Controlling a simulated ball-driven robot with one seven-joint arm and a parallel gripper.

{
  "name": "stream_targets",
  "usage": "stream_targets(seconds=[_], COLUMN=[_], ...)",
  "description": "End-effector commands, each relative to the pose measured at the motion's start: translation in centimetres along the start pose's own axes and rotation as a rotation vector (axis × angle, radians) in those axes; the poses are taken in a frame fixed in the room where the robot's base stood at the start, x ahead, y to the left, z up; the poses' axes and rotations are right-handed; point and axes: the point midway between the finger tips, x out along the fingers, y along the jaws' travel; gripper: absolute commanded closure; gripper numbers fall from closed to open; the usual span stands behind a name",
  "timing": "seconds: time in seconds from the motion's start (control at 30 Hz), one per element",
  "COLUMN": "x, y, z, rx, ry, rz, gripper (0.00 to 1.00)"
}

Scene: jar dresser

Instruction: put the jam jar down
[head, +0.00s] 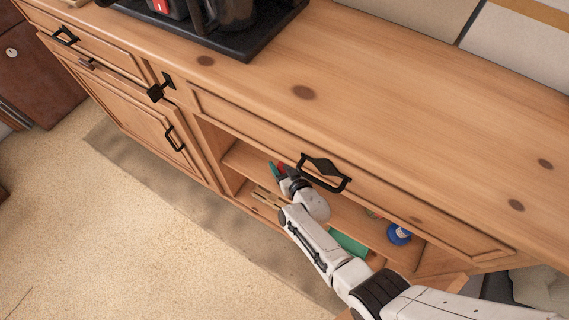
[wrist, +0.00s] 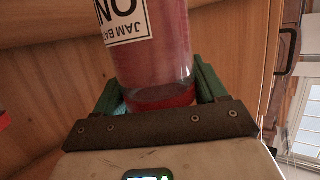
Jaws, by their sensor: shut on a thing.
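The jam jar (wrist: 158,65) fills the middle of the wrist view, a clear jar of red content with a white label reading "JAM BA". My gripper (wrist: 155,88) is shut on it, with a green finger on either side. In the head view my gripper (head: 282,171) reaches into the open compartment of the wooden dresser (head: 400,110), under the drawer with the black handle. Only a small red bit of the jar (head: 279,165) shows there beside the green finger. Whether the jar's base touches a shelf is hidden.
A blue-topped container (head: 399,234) stands in the compartment to the right of my arm. A flat green thing (head: 348,243) lies near my forearm. A black tray (head: 246,45) sits on the dresser top. The drawer handle (head: 325,172) juts out close to my wrist.

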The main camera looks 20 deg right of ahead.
Motion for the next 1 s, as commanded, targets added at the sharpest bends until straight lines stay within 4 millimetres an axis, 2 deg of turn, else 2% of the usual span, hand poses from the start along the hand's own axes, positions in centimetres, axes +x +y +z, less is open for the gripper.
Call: stream_targets(seconds=[0.03,0.27,0.6,0.77,1.0], x=[0.0,0.0,-0.1,-1.9,-5.9], y=[0.0,0.0,0.0,-0.1,0.0], z=[0.1,0.1,-0.4,-0.6,-0.8], rx=[0.000,0.000,0.000,-0.001,-0.002], ry=[0.000,0.000,0.000,-0.001,-0.002], rz=[0.000,0.000,0.000,-0.002,-0.003], gripper=[0.26,0.04,0.03,0.03,0.03])
